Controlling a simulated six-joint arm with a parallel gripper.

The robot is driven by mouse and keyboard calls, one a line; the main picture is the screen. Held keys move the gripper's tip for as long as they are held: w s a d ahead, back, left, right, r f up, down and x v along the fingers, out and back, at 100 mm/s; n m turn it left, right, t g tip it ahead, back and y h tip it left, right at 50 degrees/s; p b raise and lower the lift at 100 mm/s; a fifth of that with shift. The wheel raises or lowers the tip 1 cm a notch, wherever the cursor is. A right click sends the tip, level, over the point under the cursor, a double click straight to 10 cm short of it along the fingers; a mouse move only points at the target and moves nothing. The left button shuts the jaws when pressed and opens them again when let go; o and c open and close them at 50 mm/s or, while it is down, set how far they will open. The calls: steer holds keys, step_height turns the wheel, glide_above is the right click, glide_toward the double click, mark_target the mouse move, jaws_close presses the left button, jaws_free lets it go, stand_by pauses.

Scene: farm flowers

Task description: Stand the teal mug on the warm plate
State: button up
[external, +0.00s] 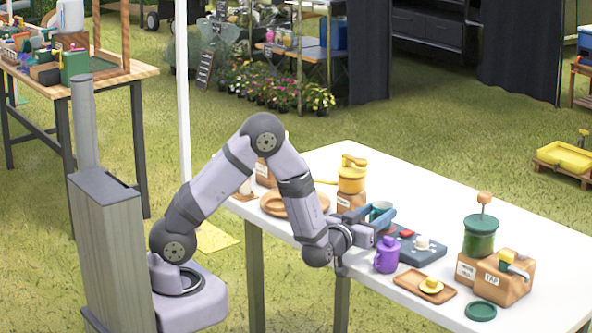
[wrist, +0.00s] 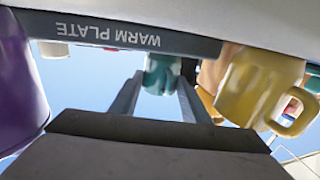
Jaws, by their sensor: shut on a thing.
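The teal mug (external: 380,208) is between the fingers of my gripper (external: 382,219), which is shut on it. In the wrist view the mug (wrist: 160,72) shows between the fingertips. The warm plate (external: 408,257) is a dark slab on the white table, just right of my gripper. Its edge, labelled WARM PLATE (wrist: 70,30), shows upside down in the wrist view. A red spot and a small white thing show on its top. I cannot tell whether the mug touches the plate.
A purple mug (external: 386,255) stands close in front of my gripper. A yellow mug (wrist: 255,88) is at the right in the wrist view. A wooden tray (external: 424,284), a green jar (external: 479,238) and a yellow-topped grinder (external: 351,180) stand nearby.

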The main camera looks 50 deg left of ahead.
mark_target(377, 213)
steer(key=o, duration=1.3)
steer(key=shift+f, duration=0.1)
steer(key=shift+v, duration=2.05)
steer(key=shift+w+r, duration=0.1)
steer(key=shift+r, duration=0.1)
